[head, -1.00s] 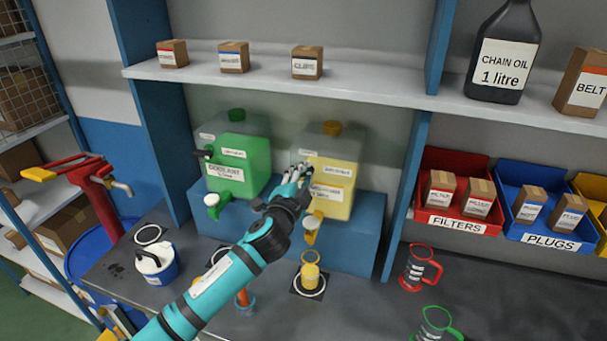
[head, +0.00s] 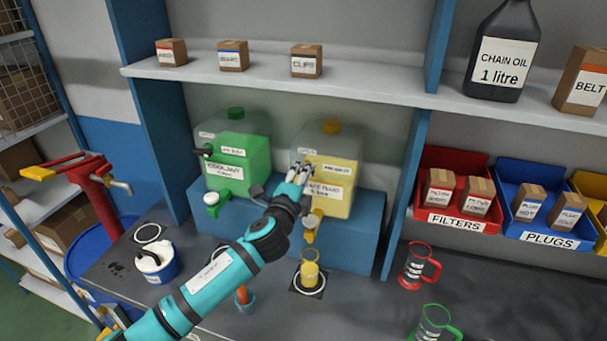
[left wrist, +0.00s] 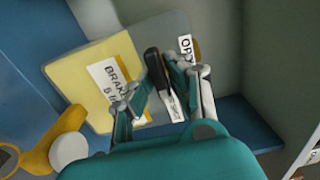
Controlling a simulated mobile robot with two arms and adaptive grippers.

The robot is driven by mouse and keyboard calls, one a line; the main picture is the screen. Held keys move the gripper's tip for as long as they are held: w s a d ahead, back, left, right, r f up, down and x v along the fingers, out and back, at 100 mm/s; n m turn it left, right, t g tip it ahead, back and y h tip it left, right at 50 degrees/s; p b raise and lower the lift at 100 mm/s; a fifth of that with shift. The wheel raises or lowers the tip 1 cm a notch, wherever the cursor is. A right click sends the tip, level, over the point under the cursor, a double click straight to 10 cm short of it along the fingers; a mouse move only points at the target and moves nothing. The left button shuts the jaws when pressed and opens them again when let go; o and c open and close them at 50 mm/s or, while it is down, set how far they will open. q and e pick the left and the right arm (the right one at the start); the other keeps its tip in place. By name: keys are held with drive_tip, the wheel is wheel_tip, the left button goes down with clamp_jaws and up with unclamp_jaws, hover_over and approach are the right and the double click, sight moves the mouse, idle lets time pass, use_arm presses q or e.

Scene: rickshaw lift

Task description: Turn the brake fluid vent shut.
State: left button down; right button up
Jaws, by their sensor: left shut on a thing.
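The brake fluid tank (head: 343,178) is a clear box of yellow fluid with a yellow cap, on the blue step. It also shows in the left wrist view (left wrist: 75,75). My left gripper (head: 297,172) is at the upper left of its front. In the left wrist view, the black vent lever (left wrist: 154,66) lies between the fingers of my left gripper (left wrist: 163,92), which is shut on it. A label reading "OP", partly hidden, is beside the lever. In the head view the gripper hides the vent. My right gripper is not in view.
A green coolant tank (head: 240,160) with a black vent lever stands to the left. A yellow tap (head: 312,228) is above a small yellow jug (head: 309,275). Red (head: 417,268) and green (head: 434,322) jugs stand right. A shelf (head: 370,85) runs above.

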use_arm(q)
drive_tip(key=shift+f, duration=0.1)
drive_tip(key=c, duration=1.3)
unclamp_jaws()
drive_tip(key=v, duration=1.2)
